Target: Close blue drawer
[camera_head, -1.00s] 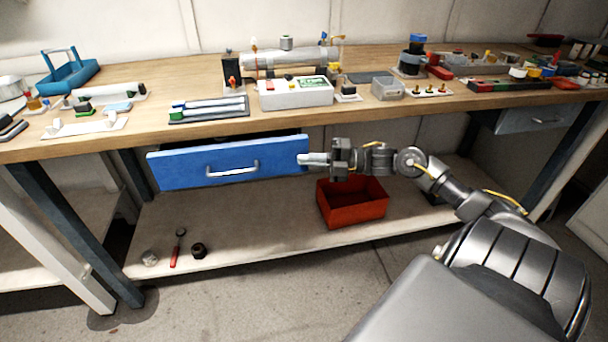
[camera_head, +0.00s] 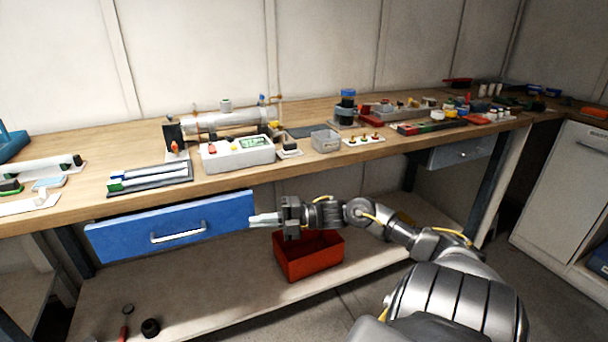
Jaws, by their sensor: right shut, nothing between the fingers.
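The blue drawer (camera_head: 130,236) hangs under the wooden workbench top at the left, with a silver handle (camera_head: 178,233) on its front. Its front panel stands out slightly from under the bench edge; how far it is open I cannot tell exactly. My right gripper (camera_head: 252,219) is shut and empty. Its fingertips are at the right end of the drawer front, pointing left; whether they touch it I cannot tell. My left gripper is out of view.
A red bin (camera_head: 310,262) stands on the lower shelf (camera_head: 210,295) beneath my right gripper. The workbench top (camera_head: 225,178) carries a white control box (camera_head: 237,155) and many parts. A grey drawer (camera_head: 462,152) is at the right. A white cabinet (camera_head: 565,200) stands far right.

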